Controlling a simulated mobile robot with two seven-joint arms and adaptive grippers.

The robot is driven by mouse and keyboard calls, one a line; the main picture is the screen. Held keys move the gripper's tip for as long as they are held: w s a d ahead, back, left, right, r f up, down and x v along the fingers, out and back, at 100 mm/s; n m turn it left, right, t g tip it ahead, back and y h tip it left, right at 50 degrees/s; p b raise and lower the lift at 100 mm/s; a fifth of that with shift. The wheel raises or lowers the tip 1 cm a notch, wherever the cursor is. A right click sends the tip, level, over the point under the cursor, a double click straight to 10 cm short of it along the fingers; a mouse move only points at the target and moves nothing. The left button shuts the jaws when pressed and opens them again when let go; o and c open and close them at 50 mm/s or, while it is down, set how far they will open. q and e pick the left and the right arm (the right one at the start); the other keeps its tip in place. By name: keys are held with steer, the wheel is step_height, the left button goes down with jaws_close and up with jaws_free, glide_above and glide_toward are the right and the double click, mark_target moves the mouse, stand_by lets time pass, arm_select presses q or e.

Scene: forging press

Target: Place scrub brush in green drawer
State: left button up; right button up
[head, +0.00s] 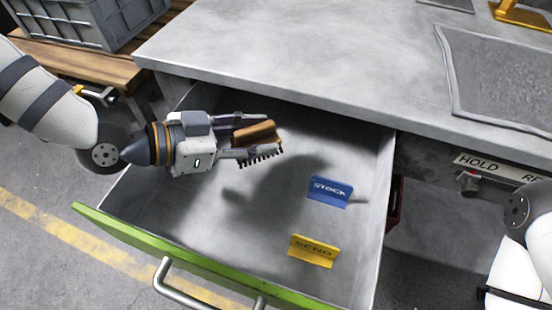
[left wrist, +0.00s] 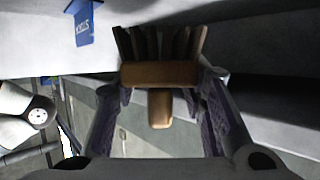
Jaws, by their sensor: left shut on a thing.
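The scrub brush (head: 255,135) has a brown wooden back and handle with dark bristles. My left gripper (head: 250,140) is shut on it and holds it above the inside of the open green drawer (head: 150,247). The brush casts a shadow on the drawer floor, so it is held clear of it. In the left wrist view the brush (left wrist: 158,74) sits between the two fingers (left wrist: 160,100), bristles toward the top of the picture. My right arm shows at the right edge of the head view, but its gripper is out of view.
A blue STOCK sign (head: 329,192) and a yellow SEND sign (head: 313,251) stand inside the drawer at its right side. The grey worktop (head: 300,50) overhangs the drawer's back. A grey crate (head: 90,20) stands at the upper left. The drawer's left floor is clear.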

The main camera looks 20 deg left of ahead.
mark_target(276, 162)
arm_select(q)
step_height(276, 162, down, 4)
steer(key=shift+f+b, duration=0.15)
steer(key=shift+b, duration=0.35)
steer(key=shift+w+d+f, duration=0.15)
steer(key=shift+f, duration=0.05)
steer(key=x, duration=0.3)
steer(key=shift+w+d+r+b, duration=0.1)
steer(key=shift+w+d+b, duration=0.2)
steer(key=shift+d+b, duration=0.1)
steer(key=shift+a, duration=0.15)
arm_select(e)
steer(key=shift+x, duration=1.25)
steer(key=shift+s, duration=0.1)
arm_select(q)
steer(key=shift+f, duration=0.2)
steer(key=o, duration=1.2)
steer(key=shift+o, duration=0.2)
